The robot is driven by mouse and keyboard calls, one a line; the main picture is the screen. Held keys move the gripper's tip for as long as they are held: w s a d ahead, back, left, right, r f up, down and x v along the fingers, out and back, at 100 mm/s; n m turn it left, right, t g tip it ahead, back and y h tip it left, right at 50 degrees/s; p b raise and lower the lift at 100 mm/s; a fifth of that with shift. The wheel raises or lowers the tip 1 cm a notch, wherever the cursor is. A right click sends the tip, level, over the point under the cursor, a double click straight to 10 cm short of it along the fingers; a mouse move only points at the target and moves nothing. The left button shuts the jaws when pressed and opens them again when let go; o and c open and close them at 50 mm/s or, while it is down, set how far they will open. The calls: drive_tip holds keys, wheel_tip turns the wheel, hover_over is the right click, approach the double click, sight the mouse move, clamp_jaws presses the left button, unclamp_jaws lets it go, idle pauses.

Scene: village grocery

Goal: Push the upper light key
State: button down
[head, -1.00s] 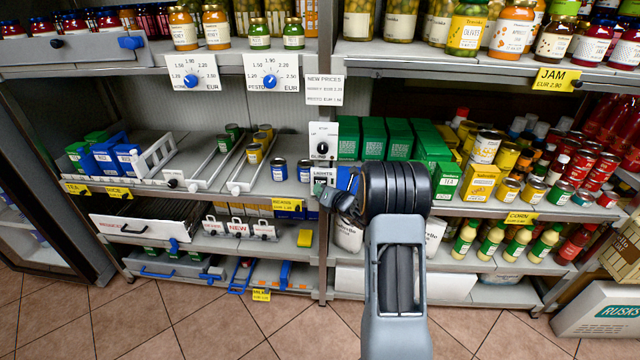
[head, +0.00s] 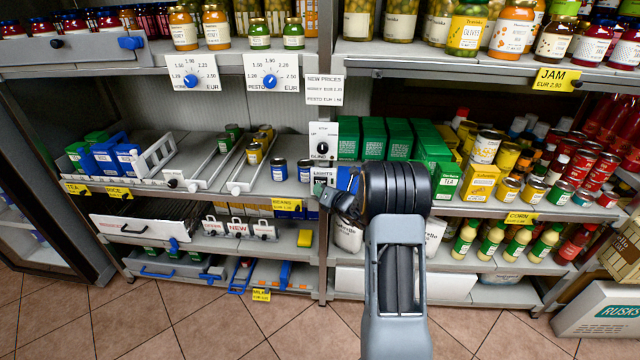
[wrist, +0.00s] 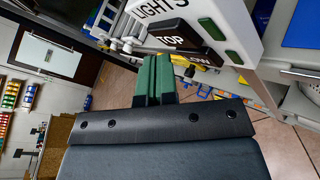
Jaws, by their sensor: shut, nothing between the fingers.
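The light switch panel, marked LIGHTS (wrist: 240,22), fills the top right of the wrist view. It also shows in the head view (head: 320,172) on the shelf post, partly behind my arm. The upper key is a black key marked TOP (wrist: 172,37). Below it is a second key marked LOW (wrist: 205,60). A green patch sits beside each key. My gripper (wrist: 155,60) is shut and empty, its green fingers pointing toward the panel. The fingertips are close to the TOP key in the picture; I cannot tell whether they touch it.
A blind switch box (head: 322,148) sits just above the panel. Green boxes (head: 373,138) stand on the shelf to the right. The tiled floor (head: 300,330) in front is clear.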

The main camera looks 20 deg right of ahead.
drive_tip(key=shift+w, duration=0.15)
idle(0.6)
drive_tip(key=shift+w+d, duration=0.2)
drive_tip(key=shift+w, duration=0.05)
drive_tip(key=shift+s+a, duration=0.1)
drive_tip(key=shift+s, duration=0.05)
drive_tip(key=shift+s+a+b, duration=0.1)
drive_tip(key=shift+s+b, duration=0.15)
drive_tip(key=shift+b, duration=0.05)
idle(0.4)
drive_tip(key=s+a, duration=0.3)
drive_tip(key=s, duration=0.2)
drive_tip(key=shift+s+b, duration=0.15)
drive_tip(key=shift+b, duration=0.2)
idle(0.5)
